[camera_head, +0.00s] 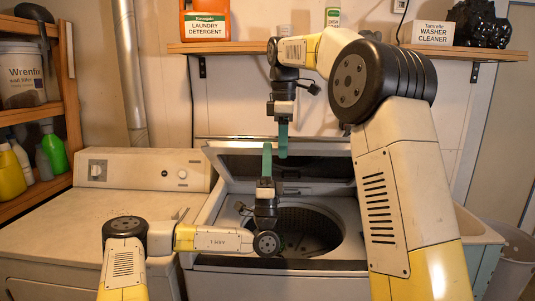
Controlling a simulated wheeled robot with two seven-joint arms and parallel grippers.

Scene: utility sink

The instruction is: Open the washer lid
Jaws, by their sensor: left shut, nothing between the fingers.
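The washer (215,215) stands in the middle, with its round tub (320,236) exposed. Its lid (325,168) is raised and leans back behind the tub opening, dark inner face towards me. My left gripper (267,158) is shut and empty, with green fingers pointing up in front of the lid. My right gripper (283,141) hangs from above with its fingers pointing down, close to the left fingertips. I see its fingers edge-on, so its opening is unclear. I cannot tell whether either gripper touches the lid. My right arm covers the washer's right side.
A wall shelf (235,47) above holds laundry detergent (207,27) and a washer cleaner box (426,33). A storage rack (70,95) with bottles is at far left. A pale bin (517,262) stands at right.

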